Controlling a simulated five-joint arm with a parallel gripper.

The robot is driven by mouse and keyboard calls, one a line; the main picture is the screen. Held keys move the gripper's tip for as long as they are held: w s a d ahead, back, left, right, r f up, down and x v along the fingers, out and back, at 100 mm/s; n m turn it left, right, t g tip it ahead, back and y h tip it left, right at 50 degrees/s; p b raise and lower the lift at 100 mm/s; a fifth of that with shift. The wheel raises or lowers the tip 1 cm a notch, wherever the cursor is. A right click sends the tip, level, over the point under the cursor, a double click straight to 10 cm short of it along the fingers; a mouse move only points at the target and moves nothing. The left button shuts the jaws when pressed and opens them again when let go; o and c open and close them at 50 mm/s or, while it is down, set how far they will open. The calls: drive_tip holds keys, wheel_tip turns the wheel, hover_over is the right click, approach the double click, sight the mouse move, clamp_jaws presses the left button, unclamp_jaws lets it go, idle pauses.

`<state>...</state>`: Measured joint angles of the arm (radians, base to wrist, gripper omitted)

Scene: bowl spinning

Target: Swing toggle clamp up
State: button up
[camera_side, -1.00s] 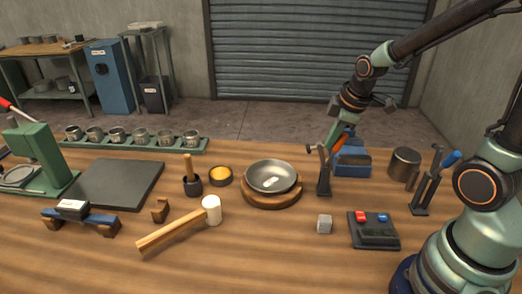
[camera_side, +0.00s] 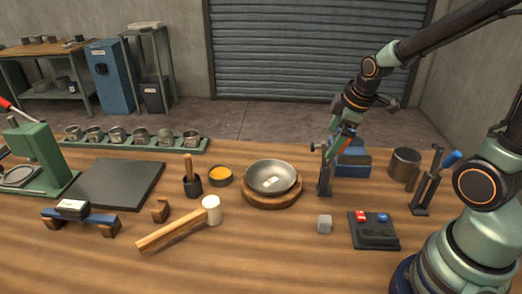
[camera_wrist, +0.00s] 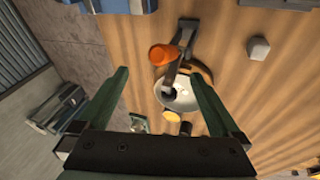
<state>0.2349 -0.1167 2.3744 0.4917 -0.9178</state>
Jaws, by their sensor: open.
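The toggle clamp (camera_side: 323,174) is a dark upright post just right of the spinning bowl, with an orange handle (camera_side: 346,144) at its upper right. In the wrist view the orange handle end (camera_wrist: 162,54) shows ahead, between the lines of my two fingers. The clamp's dark arm with a black tip appears over the bowl in that view. My gripper (camera_wrist: 157,74) is open, its green fingers wide apart. In the side view my gripper (camera_side: 344,130) is at the handle and partly covers it; contact cannot be told. The metal bowl (camera_side: 270,177) sits on a round wooden base (camera_side: 272,202).
A blue block-like object (camera_side: 353,163) stands close behind the clamp. A mallet (camera_side: 180,226) lies front left.

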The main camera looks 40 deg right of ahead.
idle(0.6)
drive_tip(key=v, duration=0.7)
idle(0.5)
drive_tip(key=shift+s, duration=0.1)
idle(0.4)
drive_tip(key=s+a+r+m+t+y, duration=0.1)
drive_tip(key=s+a+r+m, duration=0.2)
drive_tip(key=a+m, duration=0.4)
drive_tip(key=shift+s+a+m, duration=0.4)
drive_tip(key=shift+s+a, duration=0.05)
drive_tip(key=shift+s, duration=0.2)
drive_tip(key=shift+r, duration=0.15)
